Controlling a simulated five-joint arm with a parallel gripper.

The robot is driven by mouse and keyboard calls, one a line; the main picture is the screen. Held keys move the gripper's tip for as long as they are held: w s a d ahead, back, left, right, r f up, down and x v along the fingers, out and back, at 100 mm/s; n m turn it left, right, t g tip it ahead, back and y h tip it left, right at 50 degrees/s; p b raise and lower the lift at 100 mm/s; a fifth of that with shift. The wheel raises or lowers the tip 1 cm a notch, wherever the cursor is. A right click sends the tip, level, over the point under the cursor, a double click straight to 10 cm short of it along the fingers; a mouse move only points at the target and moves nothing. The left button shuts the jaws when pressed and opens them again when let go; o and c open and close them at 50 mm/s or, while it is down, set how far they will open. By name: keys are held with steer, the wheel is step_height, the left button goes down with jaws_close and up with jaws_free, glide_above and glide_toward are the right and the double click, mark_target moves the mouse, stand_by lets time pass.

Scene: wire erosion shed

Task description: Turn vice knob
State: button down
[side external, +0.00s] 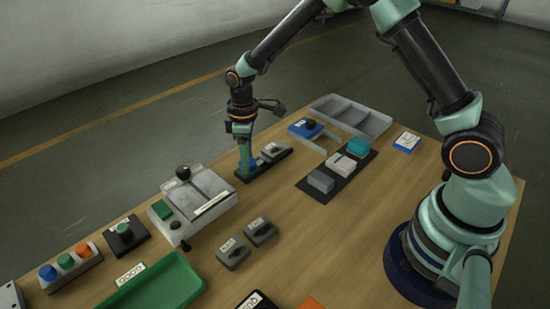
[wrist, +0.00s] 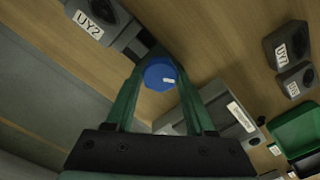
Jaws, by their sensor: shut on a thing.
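The vice is a long dark base (side external: 281,161) with a grey block (side external: 273,149) on it; the block shows a "UY2" label in the wrist view (wrist: 88,25). A blue faceted knob with a white mark (wrist: 160,75) sits at the vice's near end. My gripper (side external: 244,172) points down over that end in the side view. In the wrist view, my two green fingers are on either side of the knob and shut on it. The fingers largely hide the knob in the side view.
A grey-white machine with a black ball knob (side external: 183,172) stands close on the left. Two labelled grey blocks (side external: 233,253) lie in front. A black mat (side external: 345,184) with coloured blocks and a divided grey tray (side external: 372,121) are to the right. A green tray (side external: 158,288) is at front left.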

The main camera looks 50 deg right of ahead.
steer(key=m, duration=0.4)
steer(key=shift+m, duration=0.3)
steer(key=m, duration=0.4)
steer(key=shift+d+m, duration=0.1)
steer(key=shift+m, duration=0.2)
steer(key=m, duration=0.4)
steer(key=shift+m, duration=2.4)
steer(key=shift+c, duration=1.3)
jaws_free()
steer(key=shift+r, duration=0.1)
